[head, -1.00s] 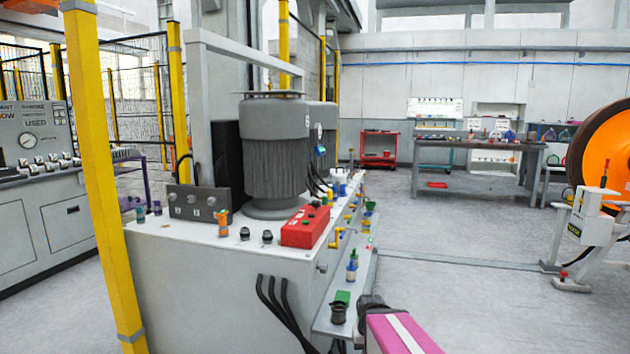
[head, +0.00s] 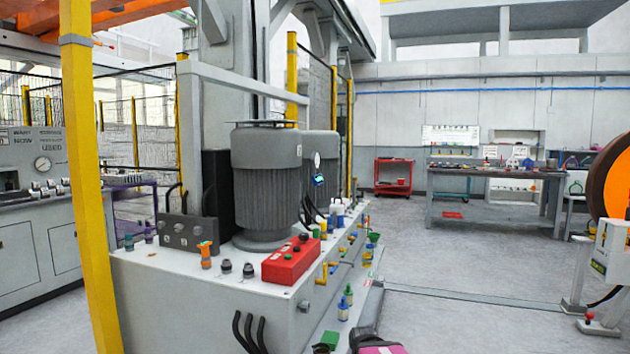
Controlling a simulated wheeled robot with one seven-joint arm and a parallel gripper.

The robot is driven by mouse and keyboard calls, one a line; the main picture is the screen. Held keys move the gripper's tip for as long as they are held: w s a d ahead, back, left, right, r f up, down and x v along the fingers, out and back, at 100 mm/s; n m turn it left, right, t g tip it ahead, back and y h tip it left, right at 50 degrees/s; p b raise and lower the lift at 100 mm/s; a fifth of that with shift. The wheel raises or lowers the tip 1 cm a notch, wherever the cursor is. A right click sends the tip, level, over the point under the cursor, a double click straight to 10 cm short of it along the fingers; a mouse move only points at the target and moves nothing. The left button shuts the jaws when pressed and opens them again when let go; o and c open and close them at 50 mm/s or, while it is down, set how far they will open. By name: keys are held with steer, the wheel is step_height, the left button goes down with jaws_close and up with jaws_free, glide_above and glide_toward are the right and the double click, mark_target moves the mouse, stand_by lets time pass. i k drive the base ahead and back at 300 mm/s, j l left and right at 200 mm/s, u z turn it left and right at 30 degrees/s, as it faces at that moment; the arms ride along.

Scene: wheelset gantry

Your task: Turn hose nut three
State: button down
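A grey hydraulic cabinet (head: 180,300) with a large ribbed motor (head: 266,185) stands at centre left. A dark block (head: 188,230) with several round fittings sits on its top at the left, with a black hose behind it. Black hoses (head: 250,332) run down the cabinet's front at the bottom edge. I cannot tell which fitting is hose nut three; no number is legible. A magenta and black part, probably of my arm, shows at the bottom edge. My gripper's fingers are not in view.
A red box (head: 291,261), an orange fitting (head: 206,254) and small bottles (head: 344,304) stand on the cabinet and its side ledge. A yellow post (head: 85,180) rises at the left. A workbench (head: 490,176) stands at the back right. The floor between is open.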

mark_target(160, 226)
steer(key=i+l+u, duration=0.25)
steer(key=l, duration=0.5)
steer(key=i+l+u, duration=0.1)
steer(key=l+u, duration=0.15)
steer(key=l, duration=0.5)
steer(key=l+u, duration=0.2)
steer(key=l, duration=0.6)
steer(key=u, duration=0.45)
steer(key=k+j, duration=0.1)
steer(key=j, duration=0.35)
steer(key=k+j, duration=0.15)
steer(key=j, duration=0.25)
steer(key=k+j, duration=0.1)
steer(key=j, duration=0.35)
steer(key=k+j, duration=0.1)
steer(key=j, duration=0.35)
steer(key=i+j, duration=0.15)
steer(key=j, duration=0.2)
steer(key=i+j, duration=0.15)
steer(key=j, duration=0.25)
steer(key=i+j+z, duration=0.1)
steer(key=j, duration=0.25)
steer(key=i+j, duration=0.15)
steer(key=j, duration=0.2)
steer(key=i+j, duration=0.15)
steer(key=j, duration=0.25)
